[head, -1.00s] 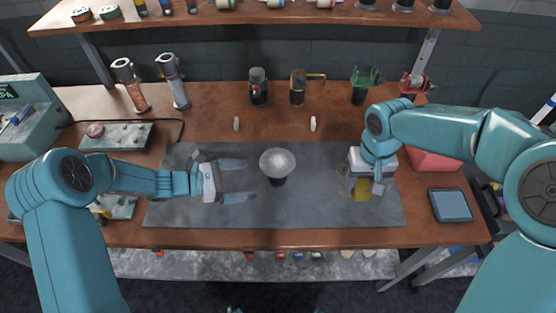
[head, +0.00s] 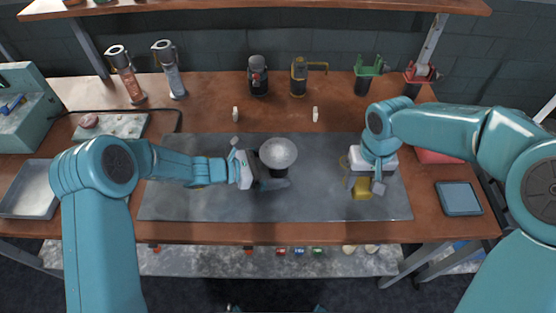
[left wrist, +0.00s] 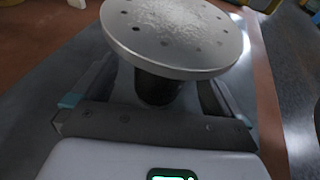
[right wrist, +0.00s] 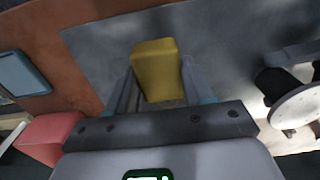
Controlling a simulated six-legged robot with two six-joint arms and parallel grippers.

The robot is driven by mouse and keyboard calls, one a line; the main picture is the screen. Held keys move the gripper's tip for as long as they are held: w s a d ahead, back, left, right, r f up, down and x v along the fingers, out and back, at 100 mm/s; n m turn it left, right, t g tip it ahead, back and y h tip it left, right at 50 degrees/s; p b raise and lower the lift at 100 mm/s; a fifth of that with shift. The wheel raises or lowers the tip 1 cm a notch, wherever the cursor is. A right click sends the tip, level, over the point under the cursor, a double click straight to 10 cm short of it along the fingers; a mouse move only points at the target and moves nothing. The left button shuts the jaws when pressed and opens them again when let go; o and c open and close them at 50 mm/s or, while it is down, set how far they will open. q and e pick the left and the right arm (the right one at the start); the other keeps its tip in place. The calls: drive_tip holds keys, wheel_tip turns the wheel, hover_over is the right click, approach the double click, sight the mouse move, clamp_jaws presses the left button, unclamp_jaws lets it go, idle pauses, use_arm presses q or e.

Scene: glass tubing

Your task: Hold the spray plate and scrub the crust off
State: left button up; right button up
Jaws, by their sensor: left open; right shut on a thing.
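The spray plate (head: 278,153) is a round pale metal disc with holes and a whitish crust on top, standing on a dark stem at the mat's middle. It also shows in the left wrist view (left wrist: 172,32). My left gripper (head: 272,182) is open, its fingers either side of the dark stem below the plate; whether they touch it is hidden. My right gripper (head: 361,187) is shut on a yellow block (right wrist: 158,68), likely the scrubber, at the mat's right side. The block also shows in the head view (head: 362,189).
The grey mat (head: 215,205) is otherwise mostly clear. Two small white pegs (head: 315,114) stand behind it. A black jar (head: 258,76), a dark can (head: 299,76) and a green-topped holder (head: 368,72) stand at the back. A blue-grey tablet (head: 458,198) lies at right.

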use_arm(q)
drive_tip(key=shift+w+f, duration=0.1)
drive_tip(key=shift+w, duration=0.05)
drive_tip(key=shift+s, duration=0.2)
drive_tip(key=shift+d, duration=0.1)
drive_tip(key=c, duration=1.1)
